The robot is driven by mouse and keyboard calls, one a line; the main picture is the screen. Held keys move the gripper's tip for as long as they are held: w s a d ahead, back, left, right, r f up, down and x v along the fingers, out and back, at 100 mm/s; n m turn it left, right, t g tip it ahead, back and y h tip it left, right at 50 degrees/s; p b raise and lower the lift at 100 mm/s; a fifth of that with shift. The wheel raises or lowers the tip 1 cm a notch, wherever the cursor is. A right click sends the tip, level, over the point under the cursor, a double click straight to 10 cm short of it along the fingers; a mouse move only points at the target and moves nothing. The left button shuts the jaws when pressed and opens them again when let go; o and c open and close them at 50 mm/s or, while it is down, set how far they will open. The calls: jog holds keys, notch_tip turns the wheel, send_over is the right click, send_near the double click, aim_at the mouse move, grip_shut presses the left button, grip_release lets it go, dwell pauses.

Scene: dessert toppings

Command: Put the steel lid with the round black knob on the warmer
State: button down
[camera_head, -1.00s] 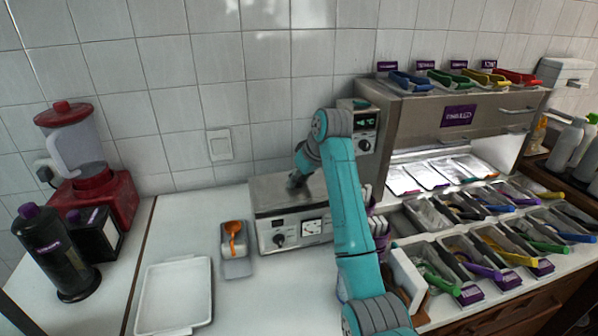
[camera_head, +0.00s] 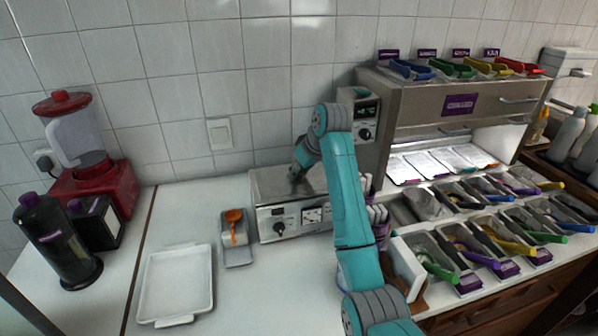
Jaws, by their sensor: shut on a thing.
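The warmer (camera_head: 267,228) is a steel box with a dial and a gauge on its front, standing on the white counter against the tiled wall. A flat steel surface (camera_head: 268,184) shows on its top. My gripper (camera_head: 295,176) is over the middle of that top, pointing down, shut on what seems to be the lid's knob. The round black knob itself is hidden by my gripper. I cannot clearly tell the lid's edge from the warmer's top, or whether the lid is fully seated.
An orange scoop in a small holder (camera_head: 238,258) stands left of the warmer. A white tray (camera_head: 148,286) is at the front left, with a red blender (camera_head: 110,185) behind. A steel topping station (camera_head: 390,125) crowds the right side. Counter in front of the warmer is clear.

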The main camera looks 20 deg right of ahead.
jog(key=shift+f, duration=0.15)
jog(key=c, duration=0.7)
grip_release()
jog(key=shift+r, duration=3.5)
jog(key=shift+s, duration=0.15)
